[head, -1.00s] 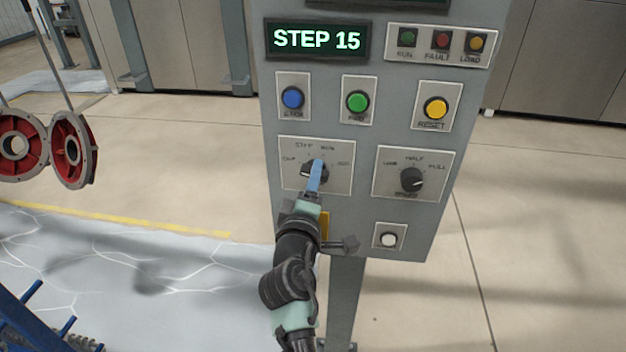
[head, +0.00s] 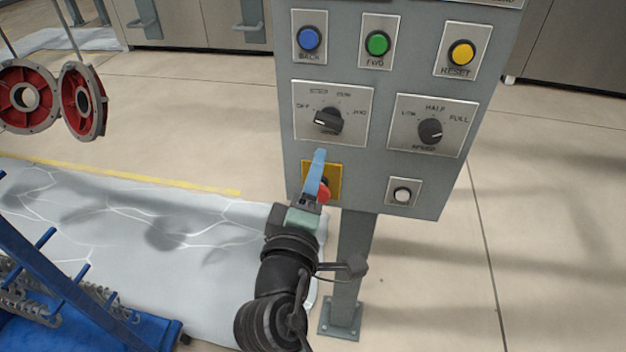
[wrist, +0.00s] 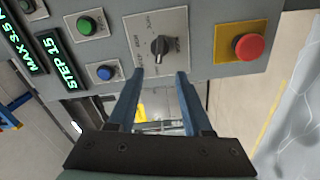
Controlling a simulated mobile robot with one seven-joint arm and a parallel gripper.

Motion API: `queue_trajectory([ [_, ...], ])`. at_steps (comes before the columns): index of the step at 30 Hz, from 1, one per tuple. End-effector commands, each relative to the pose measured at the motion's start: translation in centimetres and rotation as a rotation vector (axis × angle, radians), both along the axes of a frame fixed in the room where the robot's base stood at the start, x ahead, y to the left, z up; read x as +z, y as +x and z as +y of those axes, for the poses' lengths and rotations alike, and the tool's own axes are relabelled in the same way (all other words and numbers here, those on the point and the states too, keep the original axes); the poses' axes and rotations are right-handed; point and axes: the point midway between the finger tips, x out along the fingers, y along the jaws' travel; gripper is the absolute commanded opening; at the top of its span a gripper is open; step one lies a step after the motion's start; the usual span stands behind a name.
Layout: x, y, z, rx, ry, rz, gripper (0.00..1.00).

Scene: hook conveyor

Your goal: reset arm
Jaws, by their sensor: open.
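My gripper (head: 317,172) is in front of the lower left part of the grey control panel (head: 290,165), just below the mode knob. In the wrist view its two blue fingers (wrist: 158,75) are apart with nothing between them. The black mode knob (head: 328,119) lies beyond the fingertips, clear of them, and also shows in the wrist view (wrist: 160,46). My fingers partly cover the red stop button (head: 324,192) on its yellow plate in the head view; the wrist view shows the button whole (wrist: 249,47).
Above the knobs are a blue button (head: 309,38), a green button (head: 377,43) and a yellow reset button (head: 461,53). The speed knob (head: 430,131) and a white button (head: 402,196) sit to the right. Red wheels (head: 82,101) hang at left; a blue rack (head: 75,290) stands lower left.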

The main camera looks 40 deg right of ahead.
Motion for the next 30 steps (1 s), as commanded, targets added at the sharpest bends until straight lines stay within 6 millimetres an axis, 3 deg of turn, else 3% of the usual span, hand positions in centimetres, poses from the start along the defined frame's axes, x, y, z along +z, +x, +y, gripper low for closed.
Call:
queue_trajectory([
  [21,0.3,-0.2,0.6,0.005,0.005,-0.011,0.50],
  [23,1.5,0.3,1.1,0.029,0.025,-0.056,0.50],
  [26,5.3,1.9,3.2,0.112,0.100,-0.207,0.50],
  [30,13.9,3.8,8.3,0.324,0.279,-0.517,0.50],
])
